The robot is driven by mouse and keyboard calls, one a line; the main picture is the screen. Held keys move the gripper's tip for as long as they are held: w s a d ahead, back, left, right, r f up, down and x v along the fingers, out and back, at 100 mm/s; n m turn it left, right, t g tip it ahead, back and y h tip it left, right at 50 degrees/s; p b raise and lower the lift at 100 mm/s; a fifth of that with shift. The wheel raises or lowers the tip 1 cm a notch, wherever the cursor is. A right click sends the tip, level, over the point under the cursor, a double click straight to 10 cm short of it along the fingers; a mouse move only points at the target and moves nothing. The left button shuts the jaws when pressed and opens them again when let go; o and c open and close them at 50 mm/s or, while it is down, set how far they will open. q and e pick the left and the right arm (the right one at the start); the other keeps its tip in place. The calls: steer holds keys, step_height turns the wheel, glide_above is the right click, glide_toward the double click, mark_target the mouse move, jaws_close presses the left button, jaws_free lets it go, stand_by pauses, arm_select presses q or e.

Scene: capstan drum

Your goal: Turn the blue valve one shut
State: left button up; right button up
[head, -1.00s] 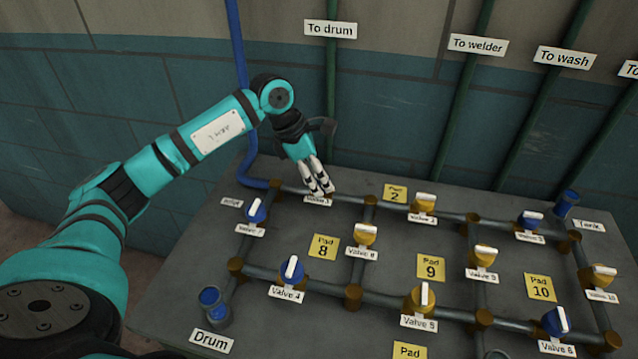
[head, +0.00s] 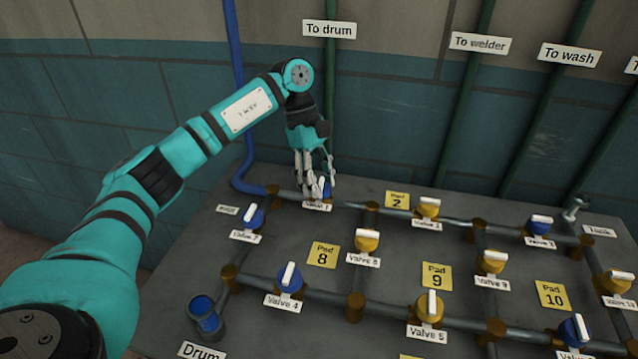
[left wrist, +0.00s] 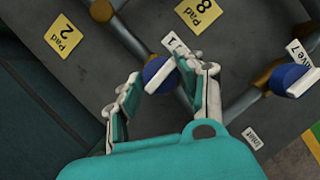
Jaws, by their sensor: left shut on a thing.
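Blue valve one (head: 326,187) sits on the back pipe of the grey table, behind its label "Valve 1" (head: 317,206). It has a round blue body and a white bar handle. My left gripper (head: 314,190) reaches down over it and partly hides it in the head view. In the left wrist view, the valve (left wrist: 153,68) lies between the two fingers of my left gripper (left wrist: 163,80), which are shut on it. There its white handle looks roughly crosswise to the pipe. My right gripper is not in view.
Blue valve 7 (head: 252,217) stands close by at front left, and blue valve 4 (head: 289,279) nearer. Yellow valve 8 (head: 367,241) and yellow valve 2 (head: 428,208) are to the right. A blue pipe (head: 238,90) rises behind along the wall.

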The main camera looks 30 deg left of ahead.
arm_select(q)
steer(key=shift+m, duration=0.6)
steer(key=shift+r, duration=0.1)
steer(key=o, duration=1.1)
steer(key=shift+o, duration=0.2)
steer(key=v, duration=1.2)
steer(key=shift+w, duration=0.35)
steer(key=shift+d, duration=0.1)
